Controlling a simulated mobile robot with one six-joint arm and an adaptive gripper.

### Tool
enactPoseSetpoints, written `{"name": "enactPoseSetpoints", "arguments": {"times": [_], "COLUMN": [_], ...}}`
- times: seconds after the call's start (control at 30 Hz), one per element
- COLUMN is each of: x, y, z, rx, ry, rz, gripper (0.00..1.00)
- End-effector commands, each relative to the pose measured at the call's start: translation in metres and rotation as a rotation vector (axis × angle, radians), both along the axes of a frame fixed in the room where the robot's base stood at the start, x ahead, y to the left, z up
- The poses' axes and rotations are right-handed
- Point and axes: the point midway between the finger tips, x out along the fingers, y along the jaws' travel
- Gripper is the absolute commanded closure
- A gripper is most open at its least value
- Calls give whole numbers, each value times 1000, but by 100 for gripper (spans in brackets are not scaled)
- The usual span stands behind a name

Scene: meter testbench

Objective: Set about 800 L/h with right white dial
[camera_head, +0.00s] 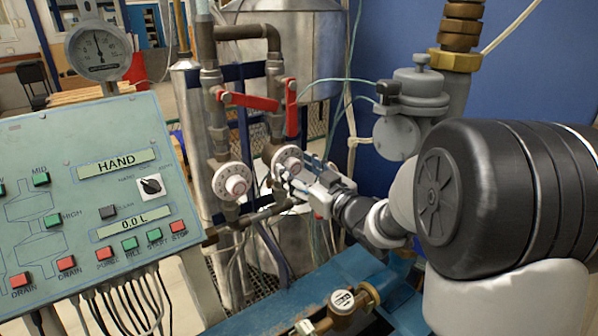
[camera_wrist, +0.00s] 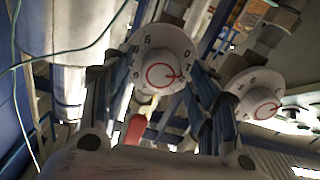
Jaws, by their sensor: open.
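The right white dial (camera_head: 288,161) is a round, numbered knob on the right vertical pipe. In the wrist view it (camera_wrist: 161,72) faces the camera between my fingers, with a red ring and a short red mark at its centre. My gripper (camera_head: 294,174) is open at this dial, one finger on each side; I cannot tell whether they touch it. In the head view the fingers hide the dial's lower right edge. The left white dial (camera_head: 233,181) is on the neighbouring pipe and shows at the right of the wrist view (camera_wrist: 257,96). No flow value is readable.
A green control panel (camera_head: 80,190) at the left reads HAND and 0.0 L. Above the dials are a level red lever (camera_head: 248,101) and an upright red lever (camera_head: 291,108). A round gauge (camera_head: 98,48) stands upper left. A grey valve body (camera_head: 408,118) is close behind my arm.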

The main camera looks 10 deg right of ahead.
Motion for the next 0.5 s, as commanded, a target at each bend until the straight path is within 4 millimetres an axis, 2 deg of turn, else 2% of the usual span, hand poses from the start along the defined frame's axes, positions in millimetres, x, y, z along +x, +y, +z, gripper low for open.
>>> {"name": "enactPoseSetpoints", "arguments": {"times": [0.17, 0.5], "x": [0, 0], "y": [0, 0], "z": [0, 0], "rx": [0, 0], "ry": [0, 0], "rz": [0, 0], "gripper": [46, 69]}}
